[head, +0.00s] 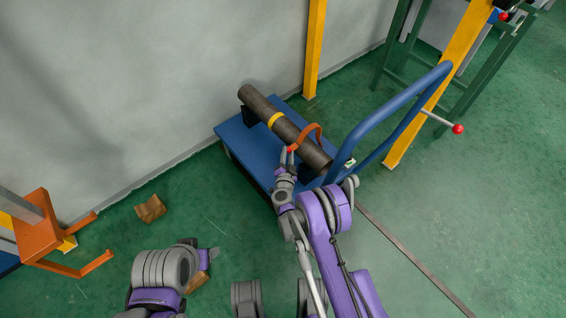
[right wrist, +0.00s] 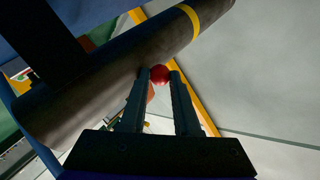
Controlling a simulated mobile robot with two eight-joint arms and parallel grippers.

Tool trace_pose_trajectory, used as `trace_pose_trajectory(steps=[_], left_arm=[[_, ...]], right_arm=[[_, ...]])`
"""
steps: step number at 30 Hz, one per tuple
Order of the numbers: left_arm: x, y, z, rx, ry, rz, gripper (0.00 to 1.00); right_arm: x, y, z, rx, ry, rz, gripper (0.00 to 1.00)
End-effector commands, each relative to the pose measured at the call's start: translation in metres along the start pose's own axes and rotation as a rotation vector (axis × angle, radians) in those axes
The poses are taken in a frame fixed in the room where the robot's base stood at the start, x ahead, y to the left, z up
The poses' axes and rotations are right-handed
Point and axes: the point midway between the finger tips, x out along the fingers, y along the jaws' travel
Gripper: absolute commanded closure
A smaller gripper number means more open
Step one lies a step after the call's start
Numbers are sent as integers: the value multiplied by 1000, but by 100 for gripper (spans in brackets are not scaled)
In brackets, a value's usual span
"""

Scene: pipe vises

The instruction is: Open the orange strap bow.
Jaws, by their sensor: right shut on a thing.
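The orange strap bow (head: 310,130) arches over the dark pipe (head: 262,104), near the pipe's right end. A red knob (head: 291,149) sits at the bow's near end. My right gripper (head: 288,153) is at that knob. In the right wrist view its two fingers (right wrist: 160,75) are shut on the red knob (right wrist: 160,74), close beside the pipe (right wrist: 95,90). Most of the bow is hidden in that view. My left arm is low at the left in the head view, and its fingers cannot be made out clearly.
The pipe lies on a blue cart (head: 240,137) with a curved blue handle (head: 392,105) at its right. A yellow post (head: 314,50) stands behind. An orange forked stand (head: 45,230) and a wooden block (head: 150,208) are at the left. Green floor lies clear between.

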Motion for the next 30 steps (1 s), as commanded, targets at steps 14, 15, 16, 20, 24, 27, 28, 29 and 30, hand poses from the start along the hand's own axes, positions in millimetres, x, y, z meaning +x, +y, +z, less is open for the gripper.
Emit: trace_pose_trajectory(steps=[14,15,16,20,24,27,28,29,30], left_arm=[[-1,0,0,0,0,0,38],[-1,0,0,0,0,0,38],[-1,0,0,0,0,0,38],[-1,0,0,0,0,0,38],[-1,0,0,0,0,0,38],[-1,0,0,0,0,0,38],[-1,0,0,0,0,0,38],[-1,0,0,0,0,0,38],[-2,0,0,0,0,0,38]], right_arm=[[7,-5,-20,-7,1,-1,100],[7,-5,-20,-7,1,-1,64],[7,-5,-20,-7,1,-1,58],[6,-5,-20,-6,1,-1,40],[6,-5,-20,-5,1,-1,40],[6,-5,-20,-5,1,-1,40],[5,-5,-20,-5,1,-1,40],[4,-5,-20,-5,1,-1,40],[1,-5,-20,-4,0,-1,40]])
